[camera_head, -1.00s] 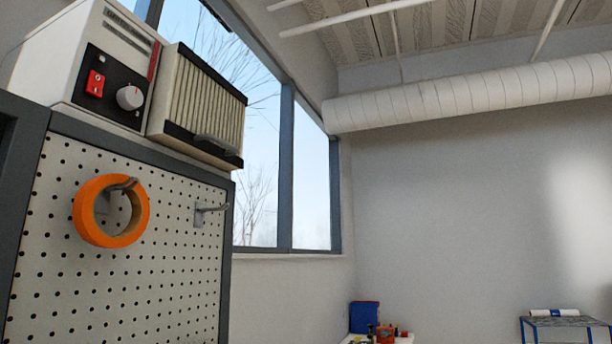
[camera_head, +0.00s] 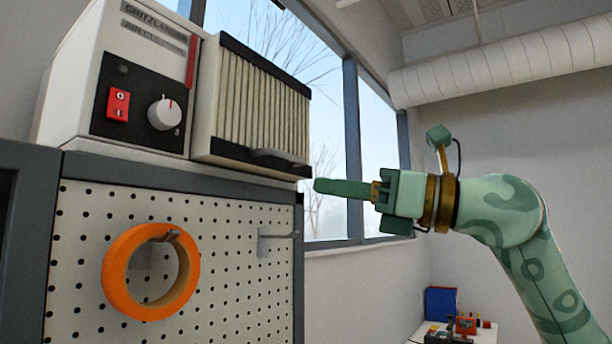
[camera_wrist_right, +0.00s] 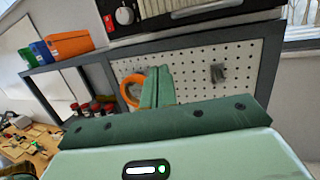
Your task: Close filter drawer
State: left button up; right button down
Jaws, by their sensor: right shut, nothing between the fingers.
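The filter drawer (camera_head: 262,105) is a pleated cream filter with black top and bottom bars. It stands out from the side of the white air cleaner box (camera_head: 75,85), and a dark handle (camera_head: 280,160) sits on its lower bar. In the right wrist view its lower part (camera_wrist_right: 185,8) shows at the top edge. My right gripper (camera_head: 318,186) is shut and empty. Its fingers point left, just right of and slightly below the drawer's lower right corner, seemingly apart from it. In the right wrist view the shut fingers (camera_wrist_right: 158,72) show in the middle. My left gripper is not in view.
The box stands on a grey-framed pegboard cabinet (camera_head: 170,178). An orange tape roll (camera_head: 117,278) hangs on one hook, and an empty hook (camera_head: 280,235) is to its right. A window (camera_head: 377,130) lies behind. Orange, green and blue bins (camera_wrist_right: 68,45) sit left in the wrist view.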

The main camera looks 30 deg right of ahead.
aim_at(290, 157)
jog(key=s+d+r+m+t+h, duration=0.3)
jog(key=d+r+h, duration=0.15)
jog(key=d, duration=0.25)
jog(key=shift+h, duration=0.25)
jog(key=p+x, duration=0.1)
jog(key=x, duration=0.3)
jog(key=p+x, duration=0.2)
jog(key=x, duration=0.2)
jog(key=f+p+x, duration=0.1)
jog(key=p+x, duration=0.1)
jog(key=x, duration=0.3)
jog(key=shift+a+r, duration=0.1)
jog(key=shift+a, duration=0.25)
jog(key=shift+w+a, duration=0.15)
jog(key=shift+w, duration=0.2)
